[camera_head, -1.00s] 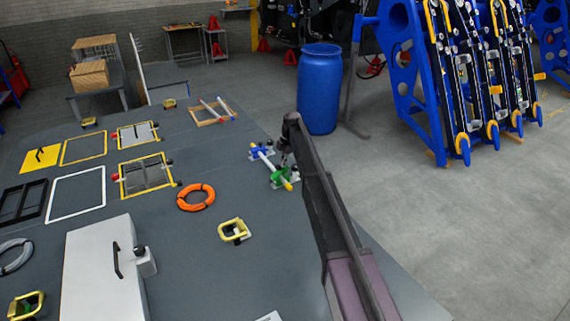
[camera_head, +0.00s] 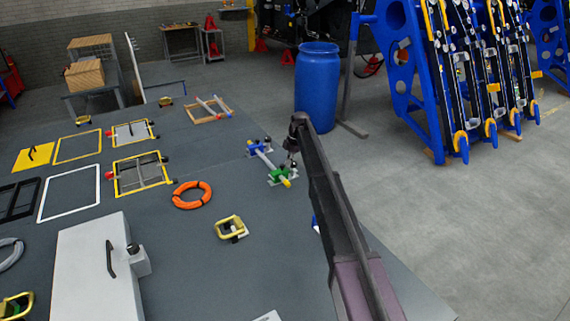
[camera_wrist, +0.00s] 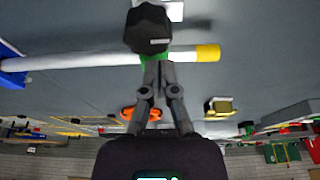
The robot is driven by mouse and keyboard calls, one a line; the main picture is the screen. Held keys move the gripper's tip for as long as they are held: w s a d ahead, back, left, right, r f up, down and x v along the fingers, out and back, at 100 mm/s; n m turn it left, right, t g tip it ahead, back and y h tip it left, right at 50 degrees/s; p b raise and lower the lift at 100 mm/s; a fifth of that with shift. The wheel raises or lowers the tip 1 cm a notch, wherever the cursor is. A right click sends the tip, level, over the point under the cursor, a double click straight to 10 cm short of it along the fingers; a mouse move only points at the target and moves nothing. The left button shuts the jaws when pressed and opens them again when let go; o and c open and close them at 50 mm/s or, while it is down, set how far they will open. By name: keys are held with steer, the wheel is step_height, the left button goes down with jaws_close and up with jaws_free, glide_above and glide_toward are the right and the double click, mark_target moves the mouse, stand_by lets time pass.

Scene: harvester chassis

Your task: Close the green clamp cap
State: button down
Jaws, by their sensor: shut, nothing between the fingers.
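The green clamp (camera_head: 278,175) stands near the table's right edge in the head view, around the yellow-ended rod (camera_head: 286,183). In the wrist view a sliver of the green clamp (camera_wrist: 144,59) shows under a large black knob (camera_wrist: 149,28), beside the rod's white stretch (camera_wrist: 100,59). My gripper (camera_head: 291,158) is just above and behind the green clamp in the head view. In the wrist view my gripper (camera_wrist: 157,68) is shut and empty, its fingertips close to the green part; I cannot tell if they touch. The cap's angle is unclear.
The blue clamp (camera_head: 259,148) holds the rod's other end. An orange ring (camera_head: 191,195) and a yellow-handled block (camera_head: 231,228) lie on the table to the left. A blue barrel (camera_head: 317,88) stands beyond the table.

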steer(key=shift+d+f, duration=0.1)
steer(key=shift+d, duration=0.05)
stand_by(0.4)
steer(key=shift+w, duration=0.1)
steer(key=shift+r, duration=0.25)
step_height(320, 180, up, 4)
steer(key=p, duration=0.4)
steer(key=shift+f, duration=0.2)
steer(key=w+d+r+p, duration=0.2)
steer(key=w+d, duration=0.3)
steer(key=d, duration=0.3)
steer(key=shift+r, duration=0.15)
steer(key=shift+d, duration=0.1)
steer(key=s+d+m+h, duration=0.1)
steer(key=s+d+m, duration=0.3)
steer(key=s, duration=1.3)
steer(key=s+d+m+t+h, duration=0.1)
steer(key=s+d+m, duration=0.3)
steer(key=s+m, duration=0.8)
steer(key=s+d+m, duration=0.5)
steer(key=s+m, duration=0.3)
steer(key=s, duration=1.5)
steer(key=shift+f+m+t+h, duration=0.3)
steer(key=shift+f+t+h, duration=0.1)
